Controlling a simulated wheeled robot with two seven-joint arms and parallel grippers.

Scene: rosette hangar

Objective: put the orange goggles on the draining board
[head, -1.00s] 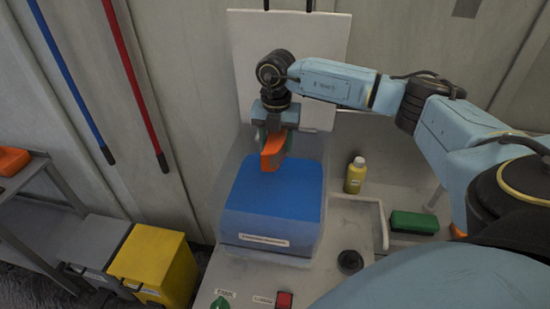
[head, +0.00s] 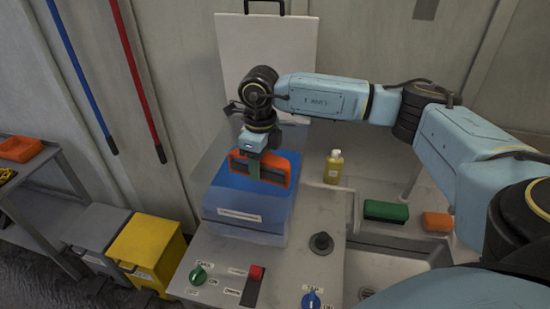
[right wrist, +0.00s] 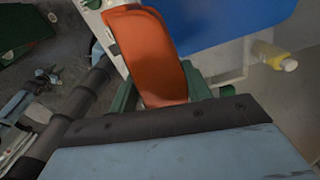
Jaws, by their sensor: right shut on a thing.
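My right gripper (head: 258,168) is shut on the orange goggles (head: 284,174), which hang over the blue-topped box (head: 216,196) on the counter. I cannot tell whether they touch the box. In the right wrist view the goggles (right wrist: 148,50) stand up between the green fingers, with the blue top behind. The pale counter surface (head: 322,210) lies right of the box, beside the sink (head: 385,266); I cannot tell which part is the draining board. My left gripper is not in view.
A yellow bottle (head: 333,168) stands right of the box. A green block (head: 386,211) and an orange block (head: 437,222) lie behind the sink. A green knob (head: 198,274), a red switch (head: 256,273) and a blue knob (head: 311,300) are at the counter front.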

